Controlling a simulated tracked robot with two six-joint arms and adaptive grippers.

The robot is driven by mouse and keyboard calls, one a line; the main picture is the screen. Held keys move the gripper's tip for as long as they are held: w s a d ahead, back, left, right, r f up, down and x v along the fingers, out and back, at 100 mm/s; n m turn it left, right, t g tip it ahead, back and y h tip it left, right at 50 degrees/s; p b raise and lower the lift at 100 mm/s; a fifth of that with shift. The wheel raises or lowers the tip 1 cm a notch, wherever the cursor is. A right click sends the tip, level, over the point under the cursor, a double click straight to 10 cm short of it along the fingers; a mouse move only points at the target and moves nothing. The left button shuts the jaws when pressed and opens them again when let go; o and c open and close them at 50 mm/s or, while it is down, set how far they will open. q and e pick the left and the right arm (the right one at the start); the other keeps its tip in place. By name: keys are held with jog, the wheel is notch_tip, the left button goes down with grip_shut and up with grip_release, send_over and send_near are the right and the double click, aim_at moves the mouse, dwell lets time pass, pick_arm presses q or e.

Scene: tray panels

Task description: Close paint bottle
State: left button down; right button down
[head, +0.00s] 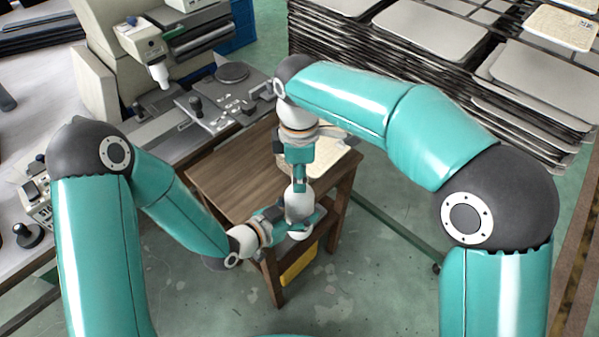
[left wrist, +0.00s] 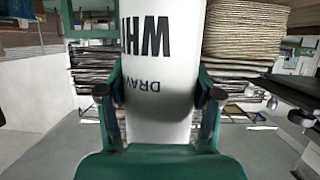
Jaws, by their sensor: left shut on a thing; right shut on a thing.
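A white paint bottle (head: 299,208) is in front of the small wooden table in the head view. In the left wrist view the same bottle (left wrist: 165,85) fills the middle, with dark lettering upside down. My left gripper (left wrist: 160,97) is shut on the bottle's body, one finger on each side. In the head view the left gripper (head: 298,226) reaches it from the left. My right gripper (head: 299,183) points down from above and is shut at the bottle's top. The cap is hidden by its fingers, so I cannot tell how it sits.
The wooden table (head: 235,180) stands behind and left of the grippers, with a pale tray (head: 325,163) at its right side. A yellow item (head: 298,264) is below the tabletop. A bench with machinery (head: 205,105) is at the left back. Stacked panels (head: 435,30) fill the right back.

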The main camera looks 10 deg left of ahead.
jog(key=m, duration=0.4)
jog(key=shift+w+m, duration=0.1)
jog(key=shift+m, duration=0.3)
jog(key=m, duration=0.8)
jog(key=shift+m, duration=0.4)
jog(key=m, duration=0.3)
jog(key=shift+m, duration=0.4)
jog(key=c, duration=0.8)
grip_release()
jog(key=shift+o, duration=0.2)
notch_tip(320, 180, up, 12)
